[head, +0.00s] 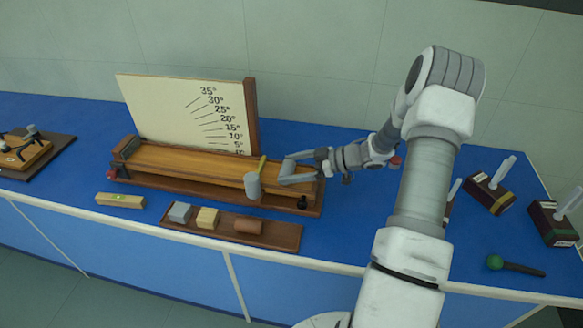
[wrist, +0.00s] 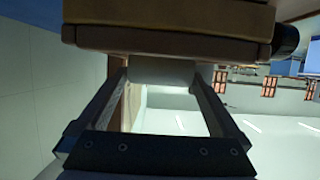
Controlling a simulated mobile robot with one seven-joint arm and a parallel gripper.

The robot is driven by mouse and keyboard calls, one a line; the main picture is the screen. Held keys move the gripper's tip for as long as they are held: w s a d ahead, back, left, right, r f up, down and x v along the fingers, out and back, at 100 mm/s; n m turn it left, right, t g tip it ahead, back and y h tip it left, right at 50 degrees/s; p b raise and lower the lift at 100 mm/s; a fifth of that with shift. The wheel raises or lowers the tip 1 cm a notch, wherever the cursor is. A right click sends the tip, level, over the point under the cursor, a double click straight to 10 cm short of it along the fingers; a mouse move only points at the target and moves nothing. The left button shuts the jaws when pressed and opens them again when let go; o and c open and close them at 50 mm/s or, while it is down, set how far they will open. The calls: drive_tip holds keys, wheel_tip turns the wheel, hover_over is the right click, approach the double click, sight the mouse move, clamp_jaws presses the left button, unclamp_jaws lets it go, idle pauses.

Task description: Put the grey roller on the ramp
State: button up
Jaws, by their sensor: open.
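The ramp (head: 190,163) is a long wooden board on a dark base, in front of an angle scale. The grey roller (head: 253,186) is a short grey cylinder at the near edge of the ramp, towards its right end. My gripper (head: 282,170) is open just right of the roller, low over the ramp's right part. In the wrist view, a pale grey face, apparently the roller (wrist: 162,73), shows between the open fingertips, against a wooden edge (wrist: 165,38). I cannot tell whether the roller rests on the ramp or touches a finger.
A brown tray (head: 285,238) in front holds a grey block (head: 180,212), a wooden block (head: 207,218) and a brown roller (head: 249,226). A small level (head: 120,200) lies left of it. Dark stands (head: 490,196) are at right.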

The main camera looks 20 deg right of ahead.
drive_tip(key=v, duration=1.2)
